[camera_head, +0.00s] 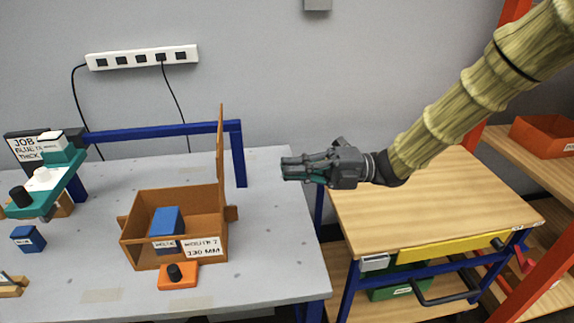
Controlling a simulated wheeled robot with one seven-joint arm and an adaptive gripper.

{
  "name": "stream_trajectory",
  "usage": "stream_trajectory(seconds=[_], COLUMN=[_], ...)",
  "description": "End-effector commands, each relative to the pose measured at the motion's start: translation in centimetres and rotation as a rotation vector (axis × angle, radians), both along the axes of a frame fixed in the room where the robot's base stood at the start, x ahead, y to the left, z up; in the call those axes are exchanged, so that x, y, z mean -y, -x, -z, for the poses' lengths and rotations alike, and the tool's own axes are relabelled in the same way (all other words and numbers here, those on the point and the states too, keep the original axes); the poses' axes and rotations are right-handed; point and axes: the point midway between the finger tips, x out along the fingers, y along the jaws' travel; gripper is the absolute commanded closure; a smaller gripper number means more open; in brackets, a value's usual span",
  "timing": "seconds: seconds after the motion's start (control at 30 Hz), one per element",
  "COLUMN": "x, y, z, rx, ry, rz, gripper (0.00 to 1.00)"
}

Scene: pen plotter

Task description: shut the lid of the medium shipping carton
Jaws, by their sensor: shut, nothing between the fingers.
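The brown carton (140,243) sits on the grey table, with a label on its front reading something like "MOUTH 130 MM". Its lid (220,150) stands upright along the carton's right side, seen nearly edge-on. A blue block (167,222) with a small white label is inside the carton. My gripper (284,169) is shut and empty. It is in the air to the right of the raised lid, pointing left, with a clear gap in the picture between its fingertips and the lid.
An orange block with a black knob (178,277) is at the carton's front. A blue frame (165,130) stands behind the carton. A teal plotter part (50,190) and a blue block (28,239) are at left. A wooden-topped cart (440,210) stands at right.

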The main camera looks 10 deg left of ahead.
Motion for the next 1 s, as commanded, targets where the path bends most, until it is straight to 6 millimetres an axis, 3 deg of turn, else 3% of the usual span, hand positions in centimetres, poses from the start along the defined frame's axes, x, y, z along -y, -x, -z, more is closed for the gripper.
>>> stream_trajectory(seconds=[0.6, 1.0], x=[-9.3, -11.1], y=[2.7, 3.2], z=[-1.3, -1.2], rx=[-0.004, -0.002], ry=[0.002, 0.001], rz=[0.001, 0.003], gripper=[1.00, 1.00])
